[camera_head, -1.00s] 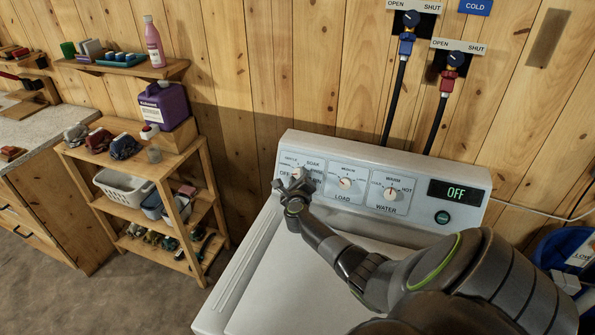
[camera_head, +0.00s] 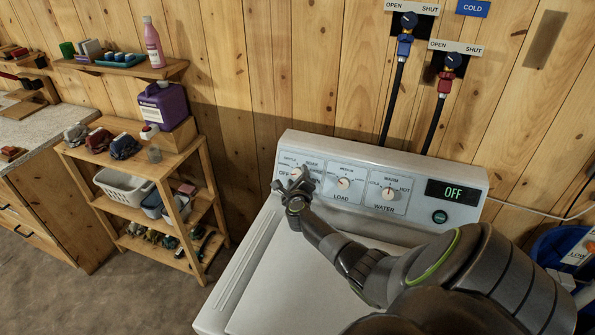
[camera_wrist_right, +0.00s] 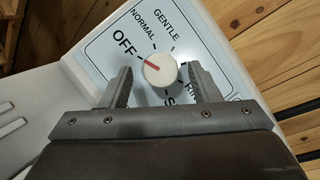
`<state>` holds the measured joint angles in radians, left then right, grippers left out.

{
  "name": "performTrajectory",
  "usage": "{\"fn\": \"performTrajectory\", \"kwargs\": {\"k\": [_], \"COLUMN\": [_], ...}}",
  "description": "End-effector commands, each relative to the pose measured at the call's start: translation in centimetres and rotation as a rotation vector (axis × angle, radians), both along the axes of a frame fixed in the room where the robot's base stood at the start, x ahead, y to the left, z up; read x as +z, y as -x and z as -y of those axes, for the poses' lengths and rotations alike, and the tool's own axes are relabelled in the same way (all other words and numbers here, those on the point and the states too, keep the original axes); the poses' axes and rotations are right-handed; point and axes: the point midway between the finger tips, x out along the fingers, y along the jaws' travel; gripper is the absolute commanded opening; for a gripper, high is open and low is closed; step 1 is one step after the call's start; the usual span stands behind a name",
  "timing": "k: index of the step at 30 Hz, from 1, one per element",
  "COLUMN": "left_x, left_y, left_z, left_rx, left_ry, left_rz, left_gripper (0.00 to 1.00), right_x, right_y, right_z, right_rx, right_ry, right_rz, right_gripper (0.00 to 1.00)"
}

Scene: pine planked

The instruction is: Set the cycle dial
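The cycle dial (camera_wrist_right: 159,70) is a round white knob with a red pointer line, at the left end of the washer's control panel. In the right wrist view its pointer is aimed up and left, at the tick beside OFF. NORMAL, GENTLE and partly hidden labels surround it. In the head view the dial (camera_head: 296,171) is partly covered by my right gripper (camera_head: 296,184). In the right wrist view my right gripper (camera_wrist_right: 162,76) is open, one finger on each side of the dial, with gaps between. My left gripper is not in view.
The LOAD knob (camera_head: 344,184) and WATER knob (camera_head: 390,194) sit to the right of the dial. The display (camera_head: 453,192) reads OFF, with a round green button (camera_head: 440,216) below it. A wooden shelf unit (camera_head: 150,185) stands left of the washer (camera_head: 262,262).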

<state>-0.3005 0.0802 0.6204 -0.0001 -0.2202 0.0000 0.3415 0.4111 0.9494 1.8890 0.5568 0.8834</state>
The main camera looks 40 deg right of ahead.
Motion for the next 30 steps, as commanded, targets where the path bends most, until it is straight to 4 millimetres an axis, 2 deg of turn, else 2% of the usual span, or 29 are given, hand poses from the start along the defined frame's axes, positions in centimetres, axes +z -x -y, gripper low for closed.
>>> {"fn": "performTrajectory", "kwargs": {"k": [11, 16, 30], "left_x": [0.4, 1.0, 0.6], "left_y": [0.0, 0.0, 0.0], "left_z": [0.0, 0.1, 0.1], "left_rx": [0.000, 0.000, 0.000], "left_ry": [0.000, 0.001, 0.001], "left_rz": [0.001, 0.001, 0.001], "left_gripper": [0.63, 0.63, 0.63], "right_x": [0.3, 0.6, 1.4], "right_y": [0.7, 2.4, 7.6], "right_z": [-0.7, -2.2, -6.8], "right_rx": [0.001, 0.001, 0.002], "right_ry": [-0.002, -0.003, -0.003], "right_rz": [0.003, 0.003, 0.001], "right_gripper": [0.56, 0.56, 0.56]}}
